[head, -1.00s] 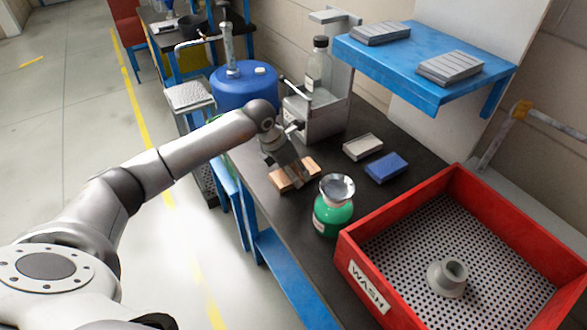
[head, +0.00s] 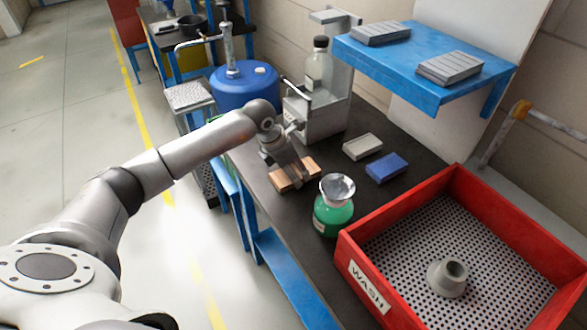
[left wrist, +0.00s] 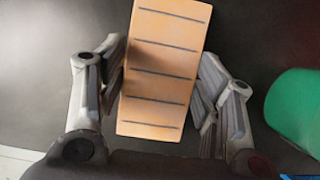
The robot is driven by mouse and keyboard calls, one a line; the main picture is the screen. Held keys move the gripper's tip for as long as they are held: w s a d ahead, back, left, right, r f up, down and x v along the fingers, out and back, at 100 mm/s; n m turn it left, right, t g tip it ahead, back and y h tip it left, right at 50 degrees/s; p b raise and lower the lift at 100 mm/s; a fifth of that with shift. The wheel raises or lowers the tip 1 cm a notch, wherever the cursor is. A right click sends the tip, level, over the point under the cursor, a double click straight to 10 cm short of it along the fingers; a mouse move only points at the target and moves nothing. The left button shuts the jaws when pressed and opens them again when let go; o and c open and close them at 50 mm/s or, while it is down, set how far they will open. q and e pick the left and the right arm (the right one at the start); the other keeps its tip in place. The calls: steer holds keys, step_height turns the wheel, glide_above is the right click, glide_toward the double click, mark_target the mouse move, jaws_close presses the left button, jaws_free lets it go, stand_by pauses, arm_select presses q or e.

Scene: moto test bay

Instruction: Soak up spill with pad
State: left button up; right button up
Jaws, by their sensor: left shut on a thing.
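An orange-tan block-shaped pad (head: 311,167) with dark lines across it lies on the dark bench top, near the bench's left edge. It fills the middle of the left wrist view (left wrist: 165,65). My left gripper (head: 296,183) points down over the pad and is shut on it, with one finger against each long side (left wrist: 162,95). The pad looks to be at bench level; I cannot tell if it is lifted. I cannot make out a spill on the dark surface; the gripper and pad may hide part of it. My right gripper is out of view.
A green-filled flask (head: 333,212) stands close right of the pad. Beyond are a beige block (head: 362,147), a blue block (head: 386,167) and a clear bottle (head: 317,68). A red wash tray (head: 400,222) fills the right. A blue shelf (head: 425,60) overhangs the back.

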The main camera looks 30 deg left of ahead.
arm_select(q)
steer(key=shift+r, duration=0.1)
step_height(320, 180, up, 9)
steer(key=p, duration=0.5)
stand_by(0.6)
steer(key=shift+a, duration=0.55)
steer(key=a+b, duration=0.3)
steer(key=a, duration=0.9)
stand_by(0.3)
